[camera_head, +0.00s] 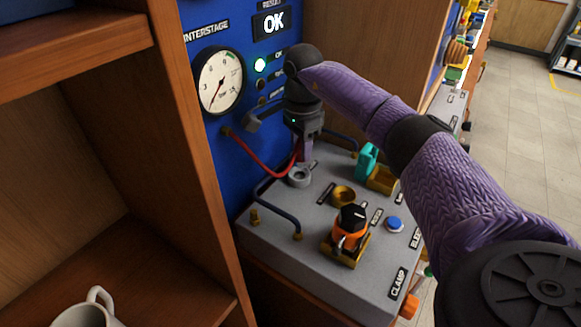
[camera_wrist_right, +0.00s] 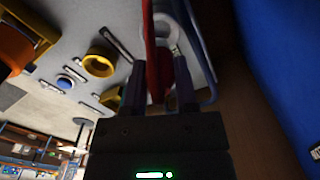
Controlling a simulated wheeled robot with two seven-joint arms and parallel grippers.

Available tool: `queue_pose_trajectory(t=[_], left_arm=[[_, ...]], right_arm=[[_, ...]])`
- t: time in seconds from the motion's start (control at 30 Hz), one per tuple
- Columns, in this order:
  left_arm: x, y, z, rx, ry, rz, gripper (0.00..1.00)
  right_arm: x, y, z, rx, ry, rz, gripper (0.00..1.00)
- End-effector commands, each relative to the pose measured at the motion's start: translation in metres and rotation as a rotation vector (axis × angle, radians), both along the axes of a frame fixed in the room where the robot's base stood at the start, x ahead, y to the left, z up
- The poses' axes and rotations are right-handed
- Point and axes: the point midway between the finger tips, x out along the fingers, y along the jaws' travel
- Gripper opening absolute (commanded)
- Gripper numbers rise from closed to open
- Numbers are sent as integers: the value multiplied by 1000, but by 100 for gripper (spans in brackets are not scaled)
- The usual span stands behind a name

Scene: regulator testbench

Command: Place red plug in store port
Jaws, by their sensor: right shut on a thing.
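My right gripper (camera_head: 304,152) points down over the grey testbench top, close to the blue panel. It is shut on the red plug, which is mostly hidden by the fingers. The plug's red hose (camera_head: 262,166) runs from the panel below the gauge to the fingers. It also shows in the right wrist view (camera_wrist_right: 151,45), along the fingers. A grey round port (camera_head: 300,177) is just below the fingertips. Whether the plug touches it I cannot tell. Its label is not readable, so I cannot confirm it is the store port. My left gripper is not in view.
A dark blue hose (camera_head: 276,208) arches left of the port. A yellow ring (camera_head: 343,195), an orange-black knob (camera_head: 350,229), a blue button (camera_head: 394,223) and a teal part (camera_head: 367,162) stand on the bench. A wooden shelf (camera_head: 190,150) with a white mug (camera_head: 85,312) is at left.

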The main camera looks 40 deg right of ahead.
Motion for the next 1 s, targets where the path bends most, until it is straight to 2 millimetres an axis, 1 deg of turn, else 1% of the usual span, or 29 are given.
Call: queue_pose_trajectory(t=[0.13, 0.2, 0.4, 0.5, 0.53, 0.57, 0.6, 0.7, 0.93, 1.0], left_arm=[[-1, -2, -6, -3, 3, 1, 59], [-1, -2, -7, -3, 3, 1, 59], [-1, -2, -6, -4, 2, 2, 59], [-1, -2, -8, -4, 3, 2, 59], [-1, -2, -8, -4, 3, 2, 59], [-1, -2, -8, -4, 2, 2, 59], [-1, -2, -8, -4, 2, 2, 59], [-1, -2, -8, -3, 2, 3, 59], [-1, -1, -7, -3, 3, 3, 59], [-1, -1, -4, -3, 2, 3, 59]], right_arm=[[0, 1, -28, 1, 4, 1, 0], [-1, 1, -37, 0, 3, 0, 0], [0, 1, -36, 0, -1, 0, 0], [0, 1, -39, 0, 0, 0, 0], [0, 1, -40, 0, 0, 0, 38], [0, 1, -39, 0, -1, 0, 45], [0, 1, -39, 0, 0, 0, 53], [0, 1, -39, 0, 0, 0, 72], [0, 1, -39, 0, 0, 0, 72], [0, 1, -34, 1, -1, 0, 72]])
